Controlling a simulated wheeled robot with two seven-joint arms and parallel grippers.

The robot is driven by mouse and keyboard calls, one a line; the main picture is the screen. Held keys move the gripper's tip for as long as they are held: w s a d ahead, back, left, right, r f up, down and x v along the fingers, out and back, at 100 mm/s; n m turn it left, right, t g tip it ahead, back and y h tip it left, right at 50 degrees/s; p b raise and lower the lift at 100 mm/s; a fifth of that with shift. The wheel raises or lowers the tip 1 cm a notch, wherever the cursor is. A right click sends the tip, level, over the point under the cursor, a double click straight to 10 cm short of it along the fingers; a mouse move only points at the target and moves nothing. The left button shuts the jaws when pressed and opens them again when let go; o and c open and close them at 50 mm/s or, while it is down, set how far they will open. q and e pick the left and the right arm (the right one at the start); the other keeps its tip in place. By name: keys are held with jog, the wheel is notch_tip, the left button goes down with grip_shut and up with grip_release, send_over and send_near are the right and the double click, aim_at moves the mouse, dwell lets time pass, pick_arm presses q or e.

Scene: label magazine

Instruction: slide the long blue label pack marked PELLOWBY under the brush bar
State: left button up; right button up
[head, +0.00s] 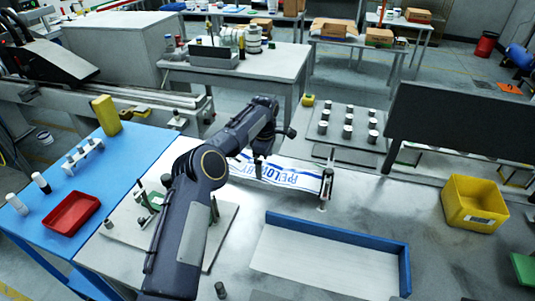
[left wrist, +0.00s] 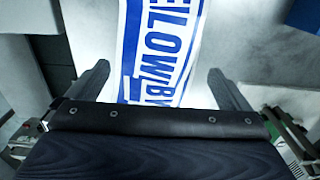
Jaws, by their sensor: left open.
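The label pack (head: 291,174) is a long white strip with blue lettering and blue edge stripes, lying flat on the grey table. It also shows in the left wrist view (left wrist: 164,45), running away from between my fingers. My left gripper (head: 259,172) is over the pack; its fingers (left wrist: 158,85) are spread wide on either side of the strip and hold nothing. A narrow bar on a post, apparently the brush bar (head: 327,181), crosses the pack's right part. I cannot tell how far the pack passes beneath it. My right gripper is out of view.
A blue-edged tray (head: 330,262) lies in front of the bar. A plate with several metal cylinders (head: 348,131) stands behind. A dark panel (head: 448,122) and a yellow bin (head: 474,204) are at right. A red tray (head: 73,213) sits on the blue table at left.

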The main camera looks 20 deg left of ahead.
aim_at(289, 178)
pick_arm(q)
notch_tip(289, 178, down, 6)
jog(key=shift+r+p, duration=0.1)
jog(key=shift+p, duration=0.65)
jog(key=c, duration=1.2)
jog(key=shift+r, duration=0.1)
jog(key=shift+c, duration=0.7)
jog(key=shift+s+d+b, duration=0.1)
jog(key=shift+d+b, duration=0.75)
jog(key=shift+d, duration=3.6)
